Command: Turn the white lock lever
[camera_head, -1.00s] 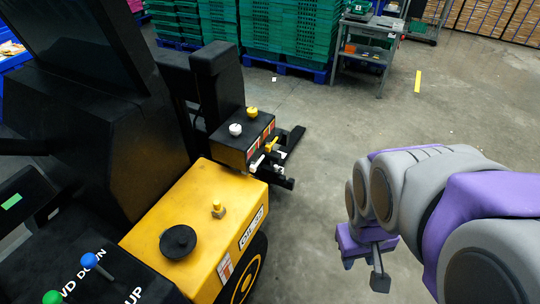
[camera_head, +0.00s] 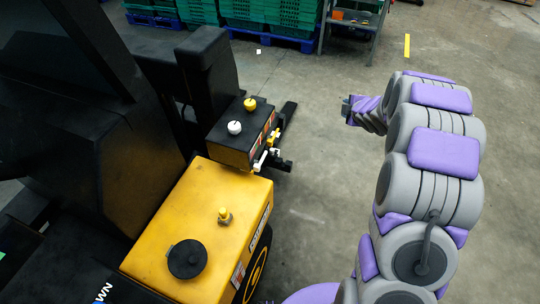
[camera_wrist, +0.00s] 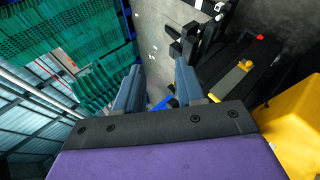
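A small white lever (camera_head: 260,161) sticks out from the side of the black box (camera_head: 229,152) at the front of the yellow vehicle. A yellow lever (camera_head: 275,138) sits beside it, farther along the same side. My gripper (camera_head: 346,106) is to the right of the box in the head view, apart from both levers and pointing left. In the wrist view my gripper's two fingers (camera_wrist: 158,82) are spread with nothing between them. I cannot make out the white lever in the wrist view.
A white knob (camera_head: 234,127) and a yellow knob (camera_head: 250,104) stand on top of the box. The yellow body (camera_head: 190,215) carries a black cap (camera_head: 188,258). Green crates (camera_head: 270,12) stand on blue pallets at the back.

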